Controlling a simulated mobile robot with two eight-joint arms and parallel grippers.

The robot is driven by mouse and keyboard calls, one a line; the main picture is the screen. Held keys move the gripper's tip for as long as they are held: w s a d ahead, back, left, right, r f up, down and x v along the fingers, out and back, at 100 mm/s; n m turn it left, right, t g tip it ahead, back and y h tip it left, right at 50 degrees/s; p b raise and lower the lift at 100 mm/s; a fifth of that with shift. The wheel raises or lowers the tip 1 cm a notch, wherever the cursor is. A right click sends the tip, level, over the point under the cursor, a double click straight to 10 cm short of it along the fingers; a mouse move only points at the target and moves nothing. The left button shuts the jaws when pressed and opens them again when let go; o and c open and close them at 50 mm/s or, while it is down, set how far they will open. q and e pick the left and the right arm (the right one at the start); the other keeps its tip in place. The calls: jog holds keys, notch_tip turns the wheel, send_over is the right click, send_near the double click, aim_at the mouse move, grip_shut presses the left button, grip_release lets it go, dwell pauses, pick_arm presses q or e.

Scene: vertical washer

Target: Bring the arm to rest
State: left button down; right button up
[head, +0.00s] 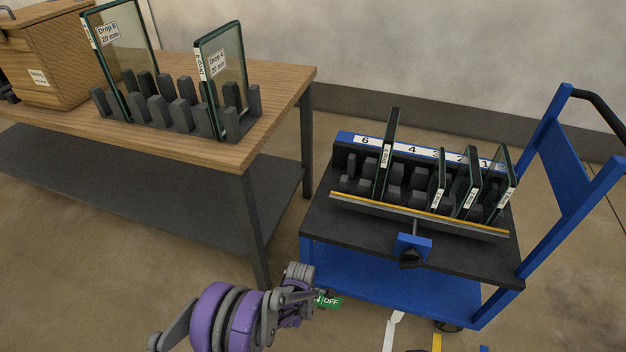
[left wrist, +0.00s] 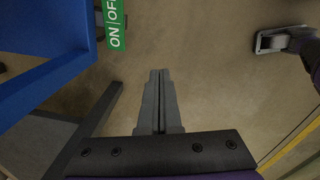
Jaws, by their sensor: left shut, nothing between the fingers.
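My left gripper (head: 312,294) hangs at the end of the purple and grey arm, low in the head view, near the front left corner of the blue cart (head: 375,286). In the left wrist view its two fingers (left wrist: 160,73) lie together, shut and empty, above the bare floor. My right gripper is in neither view.
A slotted rack (head: 420,218) on the cart holds several upright glass panes. A wooden table (head: 275,80) at left bears two labelled panes and a wooden box (head: 55,50). A green ON/OFF label (left wrist: 116,22) is close by. Floor lies open between table and cart.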

pick_arm(q)
jog(key=s+a+r+m+t, duration=0.1)
jog(key=s+a+r+m, duration=0.2)
jog(key=r, duration=0.5)
jog(key=s+a+r+m, duration=0.3)
jog(key=r, duration=0.5)
jog(key=s+a+r+m+t, duration=0.1)
jog(key=s+a+r+m, duration=0.15)
jog(key=r, duration=0.55)
jog(key=s+a+r+m+t, duration=0.1)
jog(key=s+a+r+m, duration=0.15)
jog(key=s, duration=0.35)
jog(key=s+a+r+m, duration=0.1)
jog(key=s+a+m, duration=0.15)
jog(key=s, duration=0.35)
jog(key=s+a+r+m+t, duration=0.1)
jog(key=s+r+m, duration=0.1)
jog(key=s+m, duration=0.3)
notch_tip(320, 180, up, 26)
jog(key=n+p, duration=0.1)
jog(key=p, duration=2.1)
jog(key=shift+w+f+t, duration=0.25)
jog(key=shift+w+t, duration=0.15)
jog(key=shift+w, duration=0.05)
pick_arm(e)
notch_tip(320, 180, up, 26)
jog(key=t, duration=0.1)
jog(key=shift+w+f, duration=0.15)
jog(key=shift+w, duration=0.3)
